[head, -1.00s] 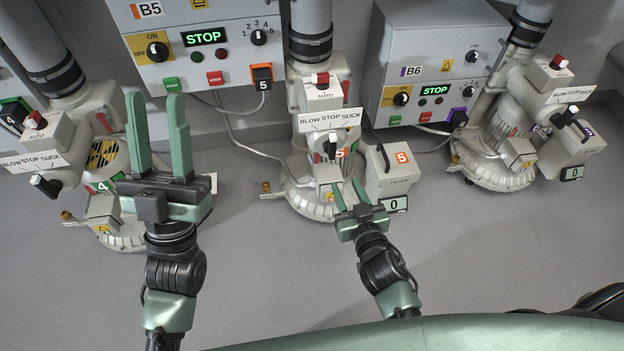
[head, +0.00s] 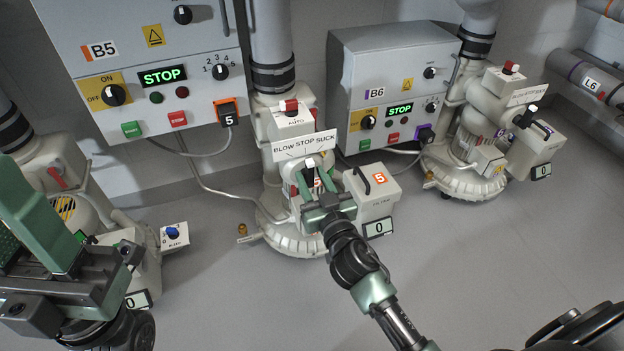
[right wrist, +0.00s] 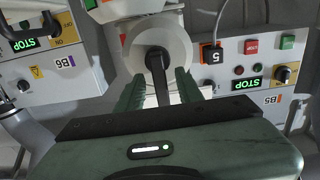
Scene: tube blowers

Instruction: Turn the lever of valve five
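Valve five is on the middle blower (head: 285,225), under the "BLOW STOP SUCK" plate (head: 305,143). Its lever (head: 310,168) has a pale end and sits below the word STOP. My right gripper (head: 318,190) is at the lever from the front. In the right wrist view the black lever (right wrist: 158,78) stands between the two green fingers (right wrist: 160,88), with a gap on each side, so they are open around it. Part of the lever is hidden by my gripper in the head view. My left gripper (head: 28,235) is open and empty at the left edge, partly cut off.
Control box B5 (head: 120,55) hangs behind on the left and reads STOP. Box B6 (head: 395,65) also reads STOP. A filter box (head: 370,197) marked 5 sits right beside the valve. Another blower (head: 465,175) stands at right. The floor in front is clear.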

